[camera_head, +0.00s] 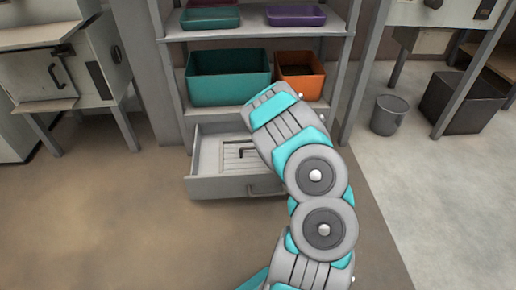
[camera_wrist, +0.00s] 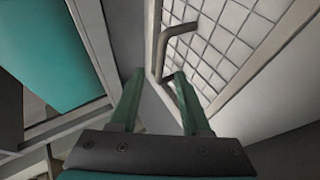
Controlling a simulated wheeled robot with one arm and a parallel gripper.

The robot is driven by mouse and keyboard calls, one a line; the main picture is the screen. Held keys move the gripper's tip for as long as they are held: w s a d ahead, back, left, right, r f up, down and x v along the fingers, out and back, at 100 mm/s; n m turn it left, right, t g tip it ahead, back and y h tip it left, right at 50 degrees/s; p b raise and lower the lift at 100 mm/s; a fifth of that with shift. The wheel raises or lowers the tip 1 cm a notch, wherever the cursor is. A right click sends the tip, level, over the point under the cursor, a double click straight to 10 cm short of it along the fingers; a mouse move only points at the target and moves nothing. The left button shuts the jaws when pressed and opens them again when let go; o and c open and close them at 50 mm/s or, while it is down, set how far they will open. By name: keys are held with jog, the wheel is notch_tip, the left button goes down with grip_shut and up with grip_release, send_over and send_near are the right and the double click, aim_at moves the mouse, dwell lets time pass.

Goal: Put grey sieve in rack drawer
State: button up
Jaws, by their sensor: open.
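The grey sieve lies inside the open rack drawer (camera_head: 232,188). Its pale gridded mesh (camera_wrist: 236,35) and bent grey handle (camera_wrist: 178,32) show in the wrist view. In the head view the sieve (camera_head: 229,160) is partly covered by my arm, and its dark handle (camera_head: 246,152) shows. My gripper (camera_wrist: 158,75) is open, with its two green fingers apart. The lower end of the handle appears between the fingertips; I cannot tell whether it touches them. In the head view my gripper is hidden behind my arm.
The rack shelf above the drawer holds a teal bin (camera_head: 228,78) and an orange bin (camera_head: 301,75). A teal tray (camera_head: 210,18) and a purple tray (camera_head: 296,14) sit higher. A grey bucket (camera_head: 389,115) stands on the right. The floor left of the drawer is clear.

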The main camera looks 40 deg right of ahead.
jog(key=shift+v, duration=2.3)
